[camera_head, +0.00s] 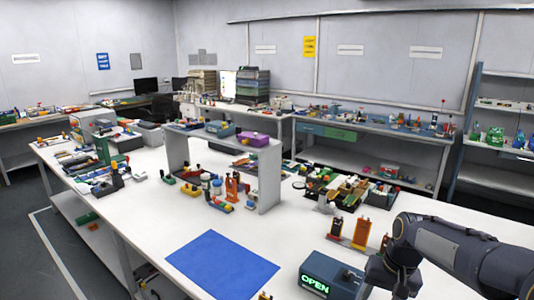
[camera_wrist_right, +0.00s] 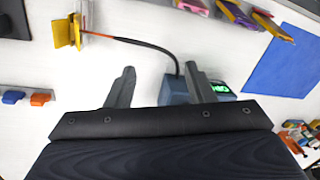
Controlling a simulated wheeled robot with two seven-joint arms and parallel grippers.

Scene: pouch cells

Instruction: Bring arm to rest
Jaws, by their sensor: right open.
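My right arm (camera_head: 455,255) reaches in from the right edge in the head view, with its wrist bent down beside the box with the green "OPEN" display (camera_head: 330,275). The display box (camera_wrist_right: 174,91) shows partly behind the right-hand finger. Whether a finger touches it I cannot tell. My left gripper is not in view.
A blue mat (camera_head: 222,262) lies bare on the white table (camera_head: 150,235). Orange upright pieces (camera_head: 361,233) stand near my right arm. A small grey shelf (camera_head: 270,180) and a black tray of parts (camera_head: 381,195) stand further back. The table around the mat is mostly clear.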

